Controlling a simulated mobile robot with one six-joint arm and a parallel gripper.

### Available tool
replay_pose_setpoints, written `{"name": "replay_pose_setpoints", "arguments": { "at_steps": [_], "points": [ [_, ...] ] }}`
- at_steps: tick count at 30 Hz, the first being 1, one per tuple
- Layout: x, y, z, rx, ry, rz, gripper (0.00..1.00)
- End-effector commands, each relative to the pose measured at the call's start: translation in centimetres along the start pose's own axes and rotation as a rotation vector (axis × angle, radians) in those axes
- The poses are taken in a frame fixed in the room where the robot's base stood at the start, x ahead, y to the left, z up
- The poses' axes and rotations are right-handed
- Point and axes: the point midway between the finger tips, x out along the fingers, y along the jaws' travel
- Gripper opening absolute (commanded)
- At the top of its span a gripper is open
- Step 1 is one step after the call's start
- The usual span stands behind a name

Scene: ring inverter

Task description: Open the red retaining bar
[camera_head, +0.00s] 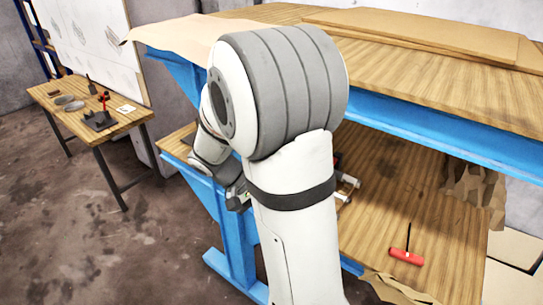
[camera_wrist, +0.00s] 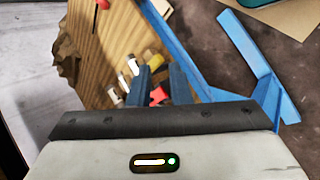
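A small red part (camera_wrist: 158,95), which may be the retaining bar, shows between and beyond the fingers of my gripper (camera_wrist: 162,74) in the wrist view. The two dark fingers stand apart with a gap between them, and the red part's lower portion is hidden by the gripper body. I cannot tell whether a finger touches it. White cylindrical parts (camera_wrist: 133,64) and a yellow piece (camera_wrist: 151,56) lie beside it over the wooden shelf. In the head view my arm hides most of this spot; white cylinder ends (camera_head: 348,181) show just right of the arm.
A red-handled tool (camera_head: 406,256) lies on the lower wooden shelf (camera_head: 440,225) of the blue-framed bench (camera_head: 450,137). The bench top overhangs that shelf. A small table (camera_head: 78,120) with dark items stands at the left, with open floor (camera_head: 60,230) before it.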

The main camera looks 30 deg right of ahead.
Motion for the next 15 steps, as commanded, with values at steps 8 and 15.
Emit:
{"name": "replay_pose_setpoints", "arguments": {
  "at_steps": [8,15],
  "points": [
    [1.9,2.2,-7.1,0.142,0.0,0.423,0.18],
    [3.4,2.1,-11.4,0.223,0.105,0.653,0.18]
  ]
}}
